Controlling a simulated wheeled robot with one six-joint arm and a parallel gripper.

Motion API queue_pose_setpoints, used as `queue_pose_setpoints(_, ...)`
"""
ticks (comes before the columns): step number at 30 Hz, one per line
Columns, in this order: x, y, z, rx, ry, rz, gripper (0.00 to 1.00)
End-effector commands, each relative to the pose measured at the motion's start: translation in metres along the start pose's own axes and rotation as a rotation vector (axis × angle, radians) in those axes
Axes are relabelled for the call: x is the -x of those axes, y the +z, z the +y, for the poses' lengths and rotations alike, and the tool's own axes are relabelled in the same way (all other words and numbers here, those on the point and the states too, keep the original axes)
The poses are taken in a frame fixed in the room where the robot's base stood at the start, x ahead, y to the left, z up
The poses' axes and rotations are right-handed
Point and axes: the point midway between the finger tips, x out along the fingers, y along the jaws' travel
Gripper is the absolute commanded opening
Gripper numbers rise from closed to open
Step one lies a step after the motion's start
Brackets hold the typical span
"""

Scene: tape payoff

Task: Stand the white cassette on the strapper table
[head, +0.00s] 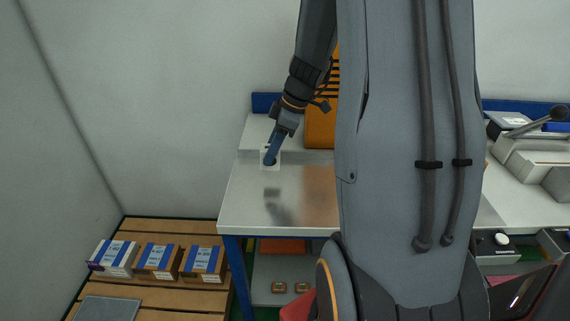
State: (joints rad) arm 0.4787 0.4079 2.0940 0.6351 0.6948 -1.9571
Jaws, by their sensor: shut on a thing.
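My gripper (269,160) is at the left part of the steel-topped table (245,203). The cassette looks roughly upright, in front of the raised back ledge. A dark reflection shows on the table top below it. I cannot tell whether its lower edge touches the table. My arm hides much of the table's right side.
An orange machine (321,128) stands behind my arm at the back. Several boxes (158,258) sit on a wooden pallet (182,232) at the lower left. The table's front left is clear.

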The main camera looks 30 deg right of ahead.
Motion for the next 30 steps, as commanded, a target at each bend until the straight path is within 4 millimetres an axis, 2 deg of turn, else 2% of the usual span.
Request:
queue_pose_setpoints(13,-0.043,0.016,-0.001,0.002,-0.002,0.001,0.06)
queue_pose_setpoints(28,-0.051,0.018,0.000,0.005,0.000,0.000,0.06)
queue_pose_setpoints(29,-0.050,0.018,0.000,0.004,0.000,0.000,0.39)
queue_pose_setpoints(30,-0.050,0.018,0.000,0.004,0.000,0.000,0.46)
